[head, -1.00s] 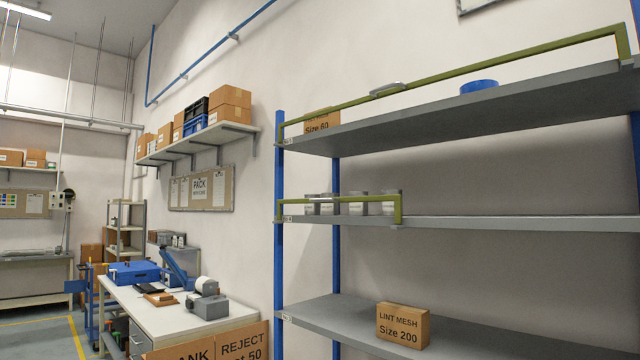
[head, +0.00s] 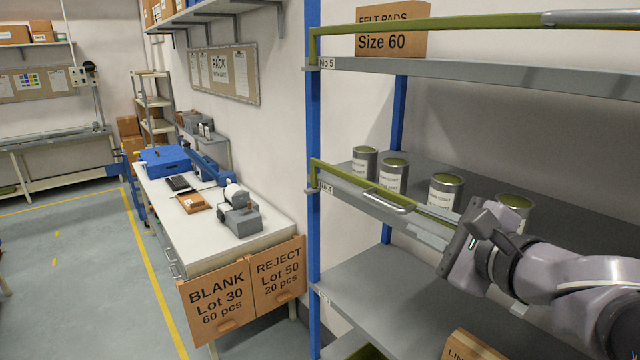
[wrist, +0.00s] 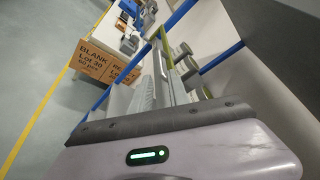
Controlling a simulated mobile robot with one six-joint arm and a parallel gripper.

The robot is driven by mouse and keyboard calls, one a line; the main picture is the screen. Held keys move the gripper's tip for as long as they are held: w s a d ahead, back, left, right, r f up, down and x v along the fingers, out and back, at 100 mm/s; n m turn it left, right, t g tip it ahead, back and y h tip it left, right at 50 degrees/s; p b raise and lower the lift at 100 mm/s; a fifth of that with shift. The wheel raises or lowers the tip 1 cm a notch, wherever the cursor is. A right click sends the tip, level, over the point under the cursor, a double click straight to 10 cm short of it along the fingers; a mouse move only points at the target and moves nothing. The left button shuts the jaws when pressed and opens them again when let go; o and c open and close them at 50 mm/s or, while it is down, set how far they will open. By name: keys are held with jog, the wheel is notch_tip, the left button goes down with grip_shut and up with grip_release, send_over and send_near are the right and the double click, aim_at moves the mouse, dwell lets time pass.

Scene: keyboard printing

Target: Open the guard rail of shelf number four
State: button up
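Shelf number four (head: 460,185) is the middle grey shelf, with a "No 4" label at its left end by the blue post. Its olive-green guard rail (head: 345,174) runs along the front edge, in front of several grey cans. A silver handle (head: 390,203) is on the rail. My gripper (head: 428,230) is just right of the handle, in front of the shelf edge, pointing left. Its body hides the rail's right part. In the wrist view, pale finger parts (wrist: 152,84) point towards the rail; their gap and any contact with the handle are unclear.
Shelf No 5 (head: 480,73) above has its own green rail and a "Size 60" box (head: 393,32). A lower shelf (head: 375,285) holds a partly visible carton (head: 470,346). A workbench (head: 215,235) with cartons at its front stands left. The floor farther left is clear.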

aim_at(384, 204)
jog(key=x, duration=1.5)
jog(key=shift+w+d+f+p, duration=0.1)
jog(key=shift+p, duration=0.2)
grip_shut()
dwell(0.5)
